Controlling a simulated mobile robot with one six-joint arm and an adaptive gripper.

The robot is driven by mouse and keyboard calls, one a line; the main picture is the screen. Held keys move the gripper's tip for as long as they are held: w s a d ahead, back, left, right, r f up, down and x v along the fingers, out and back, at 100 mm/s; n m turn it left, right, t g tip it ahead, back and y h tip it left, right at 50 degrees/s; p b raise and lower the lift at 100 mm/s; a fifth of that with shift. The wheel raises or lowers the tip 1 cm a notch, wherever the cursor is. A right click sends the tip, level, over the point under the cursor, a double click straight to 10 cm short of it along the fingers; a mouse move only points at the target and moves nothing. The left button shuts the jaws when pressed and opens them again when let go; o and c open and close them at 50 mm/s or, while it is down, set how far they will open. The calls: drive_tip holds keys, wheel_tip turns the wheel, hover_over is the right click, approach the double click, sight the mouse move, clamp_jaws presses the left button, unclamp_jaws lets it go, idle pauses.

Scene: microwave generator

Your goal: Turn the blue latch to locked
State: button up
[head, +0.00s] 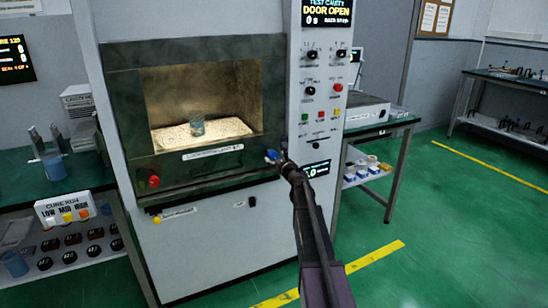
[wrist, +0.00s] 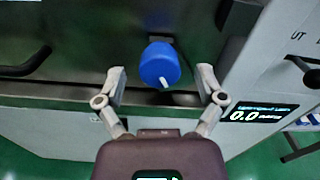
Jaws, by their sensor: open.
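The blue latch (wrist: 160,64) is a round knob with a white pointer mark on its lower edge, on the dark lower frame of the microwave generator. In the head view the latch (head: 271,155) sits at the right end of that frame. My gripper (wrist: 161,76) is open, with one finger on each side of the latch and gaps between the fingers and the knob. In the head view my gripper (head: 281,160) is at the latch, and its fingers are hard to make out. The display (head: 327,9) above reads "DOOR OPEN".
A beaker (head: 197,124) stands on a pale plate (head: 225,128) in the lit cavity. A red knob (head: 154,181) is at the frame's lower left. A control panel (head: 318,85) with knobs and buttons rises at right. A dark handle (wrist: 25,65) lies left in the wrist view.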

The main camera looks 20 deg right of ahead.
drive_tip(key=shift+w, duration=0.55)
drive_tip(key=c, duration=1.2)
drive_tip(key=shift+o, duration=0.2)
